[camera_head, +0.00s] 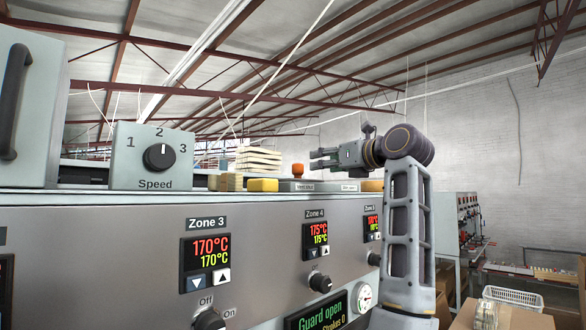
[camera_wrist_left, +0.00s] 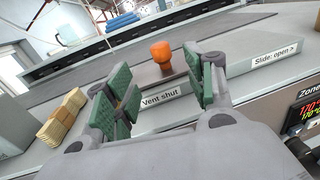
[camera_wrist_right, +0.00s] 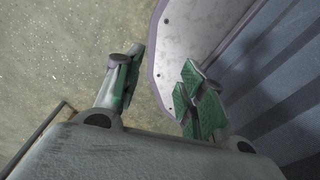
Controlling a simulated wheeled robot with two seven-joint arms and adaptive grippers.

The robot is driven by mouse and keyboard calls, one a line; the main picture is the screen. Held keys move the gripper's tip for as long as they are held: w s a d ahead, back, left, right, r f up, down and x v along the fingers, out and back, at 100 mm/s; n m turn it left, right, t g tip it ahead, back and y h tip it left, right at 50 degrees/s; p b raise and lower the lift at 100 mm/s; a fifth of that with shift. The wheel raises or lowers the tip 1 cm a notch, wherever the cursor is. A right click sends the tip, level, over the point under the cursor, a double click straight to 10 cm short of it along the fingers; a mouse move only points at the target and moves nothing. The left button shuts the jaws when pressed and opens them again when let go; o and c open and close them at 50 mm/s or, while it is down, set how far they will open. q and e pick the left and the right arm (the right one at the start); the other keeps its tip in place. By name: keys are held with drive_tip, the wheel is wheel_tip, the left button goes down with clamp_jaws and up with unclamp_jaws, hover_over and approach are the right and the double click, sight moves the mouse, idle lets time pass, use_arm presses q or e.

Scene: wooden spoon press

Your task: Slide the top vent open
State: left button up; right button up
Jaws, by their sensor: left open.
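The top vent's orange knob (camera_head: 298,170) stands upright on top of the long machine, above a "Vent shut" label (camera_head: 305,187). In the left wrist view the knob (camera_wrist_left: 161,52) rises from a dark flat plate (camera_wrist_left: 152,74), and a "Slide: open >" label (camera_wrist_left: 275,53) lies to its right. My left gripper (camera_head: 318,159) is open and empty, just right of and above the knob in the head view. In the left wrist view the knob shows beyond and between its green-padded fingers, apparently untouched. My right gripper (camera_wrist_right: 160,72) is open and empty over the floor.
A Speed dial box (camera_head: 152,158), yellow blocks (camera_head: 263,185) and a stack of wooden pieces (camera_head: 258,160) stand left of the knob. A bundle of sticks (camera_wrist_left: 62,118) lies left of the left gripper. Zone controls (camera_head: 206,265) line the machine's front.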

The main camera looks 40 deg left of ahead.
sight(301, 165)
use_arm(q)
drive_tip(key=p+x, duration=0.4)
drive_tip(key=x, duration=0.9)
drive_tip(key=shift+a+r, duration=0.1)
drive_tip(key=shift+a, duration=0.15)
use_arm(e)
drive_tip(key=r, duration=0.2)
drive_tip(key=d+r, duration=0.1)
drive_tip(key=shift+s+d+r, duration=0.1)
drive_tip(key=shift+r, duration=0.3)
drive_tip(key=shift+a, duration=0.2)
use_arm(q)
drive_tip(key=c, duration=1.1)
clamp_jaws()
